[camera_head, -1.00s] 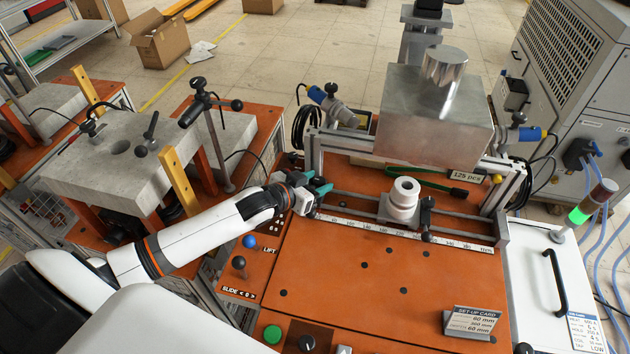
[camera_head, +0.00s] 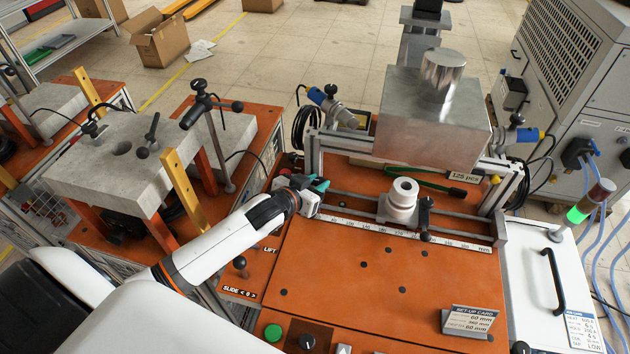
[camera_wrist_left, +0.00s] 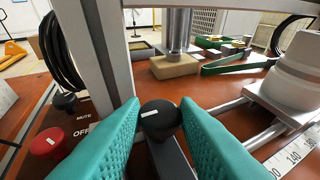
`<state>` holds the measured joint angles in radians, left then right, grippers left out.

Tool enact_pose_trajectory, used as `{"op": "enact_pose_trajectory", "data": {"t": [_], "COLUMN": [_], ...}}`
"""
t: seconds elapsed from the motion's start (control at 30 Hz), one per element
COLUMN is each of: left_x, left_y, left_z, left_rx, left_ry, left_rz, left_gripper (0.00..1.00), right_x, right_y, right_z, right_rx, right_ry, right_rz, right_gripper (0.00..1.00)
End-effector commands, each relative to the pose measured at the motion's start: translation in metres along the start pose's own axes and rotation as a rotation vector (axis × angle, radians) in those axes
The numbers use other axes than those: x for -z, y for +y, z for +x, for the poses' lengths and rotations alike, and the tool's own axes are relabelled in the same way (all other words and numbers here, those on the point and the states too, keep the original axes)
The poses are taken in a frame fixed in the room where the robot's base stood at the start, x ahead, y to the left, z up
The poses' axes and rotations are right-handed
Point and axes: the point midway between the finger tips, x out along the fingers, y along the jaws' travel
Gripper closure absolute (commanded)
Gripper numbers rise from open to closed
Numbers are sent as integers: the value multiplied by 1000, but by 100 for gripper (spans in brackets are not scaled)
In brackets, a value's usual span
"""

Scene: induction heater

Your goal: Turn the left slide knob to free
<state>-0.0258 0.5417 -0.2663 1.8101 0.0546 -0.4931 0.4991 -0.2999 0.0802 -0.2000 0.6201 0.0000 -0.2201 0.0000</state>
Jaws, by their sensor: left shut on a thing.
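The left slide knob (camera_wrist_left: 160,120) is round and black with a short white mark on top, at the left end of the slide rails. In the wrist view it sits between the teal fingertips of my left gripper (camera_wrist_left: 160,125), which is shut on it. The white mark lies nearly crosswise in that view, slightly tilted. In the head view my left gripper (camera_head: 318,186) reaches the frame's left post and hides the knob. No "free" lettering is readable. My right gripper is not in view.
A metal frame post (camera_wrist_left: 107,60) stands close beside the left finger. A red button (camera_wrist_left: 48,143) and a small black knob (camera_wrist_left: 65,101) sit further left. A white cylindrical part (camera_head: 402,197) stands on the rails to the right. The orange plate (camera_head: 350,270) in front is mostly clear.

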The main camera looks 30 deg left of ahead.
Motion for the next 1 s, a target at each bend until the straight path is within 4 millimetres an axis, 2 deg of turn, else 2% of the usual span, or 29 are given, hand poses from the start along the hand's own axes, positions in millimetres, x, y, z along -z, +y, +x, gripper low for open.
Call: {"op": "enact_pose_trajectory", "data": {"t": [0.27, 0.3, 0.4, 0.77, 0.87, 1.0], "left_x": [-1, -1, -1, 1, 2, 3], "left_y": [0, 0, 0, 1, 0, 0], "left_z": [0, 0, 0, -5, -16, -45], "left_rx": [-3, -2, -3, -3, -2, -2], "left_ry": [-3, -3, -3, 1, 1, 1], "left_rz": [-1, -1, -1, -1, -1, -1], "left_gripper": [95, 67, 52, 52, 52, 52], "right_x": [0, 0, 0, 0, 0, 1], "right_y": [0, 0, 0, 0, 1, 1], "right_z": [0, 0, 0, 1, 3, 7], "right_rx": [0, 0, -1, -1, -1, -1], "right_ry": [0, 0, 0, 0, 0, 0], "right_rz": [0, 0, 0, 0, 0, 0], "right_gripper": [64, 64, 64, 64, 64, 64]}}
